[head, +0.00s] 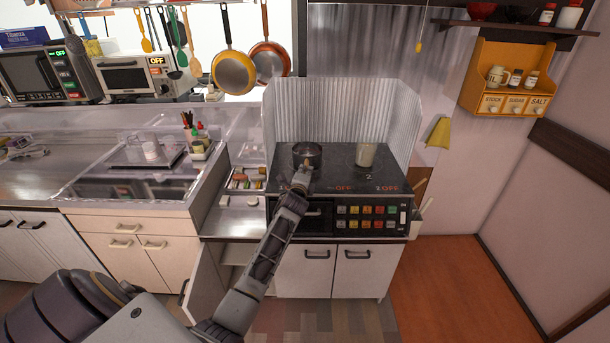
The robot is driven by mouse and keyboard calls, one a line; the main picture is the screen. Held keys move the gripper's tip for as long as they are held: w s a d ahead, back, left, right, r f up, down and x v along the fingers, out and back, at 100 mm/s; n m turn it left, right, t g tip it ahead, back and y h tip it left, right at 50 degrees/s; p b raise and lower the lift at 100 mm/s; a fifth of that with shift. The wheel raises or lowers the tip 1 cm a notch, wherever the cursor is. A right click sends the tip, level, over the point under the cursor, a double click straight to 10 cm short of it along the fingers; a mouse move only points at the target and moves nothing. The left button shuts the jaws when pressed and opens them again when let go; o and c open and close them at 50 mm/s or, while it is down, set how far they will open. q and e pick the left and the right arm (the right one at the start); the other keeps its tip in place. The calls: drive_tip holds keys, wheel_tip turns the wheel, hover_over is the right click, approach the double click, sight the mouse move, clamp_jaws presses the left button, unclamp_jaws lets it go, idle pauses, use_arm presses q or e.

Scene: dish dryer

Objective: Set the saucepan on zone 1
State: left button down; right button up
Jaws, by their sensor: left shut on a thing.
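The small dark saucepan (308,150) is at the left part of the black stove top (338,171). My left gripper (304,172) reaches in from the front and is shut on the saucepan's handle, which is mostly hidden by the fingers. I cannot tell whether the pan's bottom touches the stove top. The left zone's number is hidden behind my gripper and the pan; the right zone shows a "2". Both zone displays read OFF. My right gripper is out of view.
A corrugated metal guard (345,112) encloses the stove's back and sides. A tray of small items (247,182) lies left of the stove, with the sink unit (130,188) beyond.

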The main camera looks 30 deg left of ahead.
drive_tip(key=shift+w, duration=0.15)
use_arm(q)
drive_tip(key=c, duration=1.3)
unclamp_jaws()
drive_tip(key=shift+c, duration=0.2)
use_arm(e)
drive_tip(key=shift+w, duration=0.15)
use_arm(q)
drive_tip(key=shift+s, duration=0.15)
drive_tip(key=v, duration=1.1)
drive_tip(key=shift+s+d+p, duration=0.15)
drive_tip(key=shift+s+p, duration=0.2)
drive_tip(key=shift+p, duration=0.1)
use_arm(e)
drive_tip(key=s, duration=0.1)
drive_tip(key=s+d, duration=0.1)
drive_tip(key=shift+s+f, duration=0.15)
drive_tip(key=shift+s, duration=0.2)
